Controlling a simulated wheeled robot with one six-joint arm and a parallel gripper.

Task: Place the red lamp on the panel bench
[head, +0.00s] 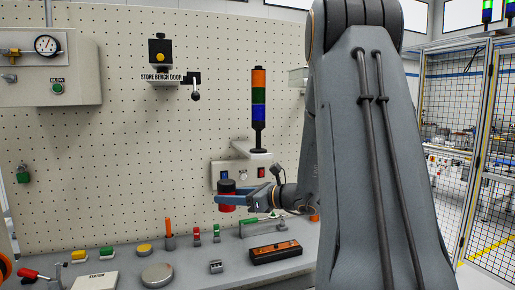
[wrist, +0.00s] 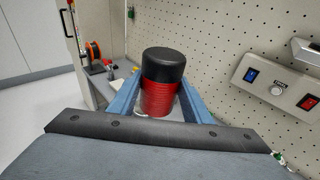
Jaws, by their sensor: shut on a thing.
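The red lamp (head: 227,199) is a short red cylinder with a black cap. My gripper (head: 231,199) is shut on it and holds it upright above the bench in the head view. In the wrist view the lamp (wrist: 159,98) stands between the two blue fingers of my gripper (wrist: 158,100), black cap up, ribbed red body below. The panel bench (head: 205,262) is the grey top along the pegboard wall. The lamp's underside is hidden in the wrist view.
On the bench lie a round grey disc (head: 157,274), an orange-and-black level (head: 275,252), a yellow button (head: 144,249) and several small parts. A signal tower (head: 258,110) stands on a wall shelf. A switch box (head: 250,172) is close behind the lamp.

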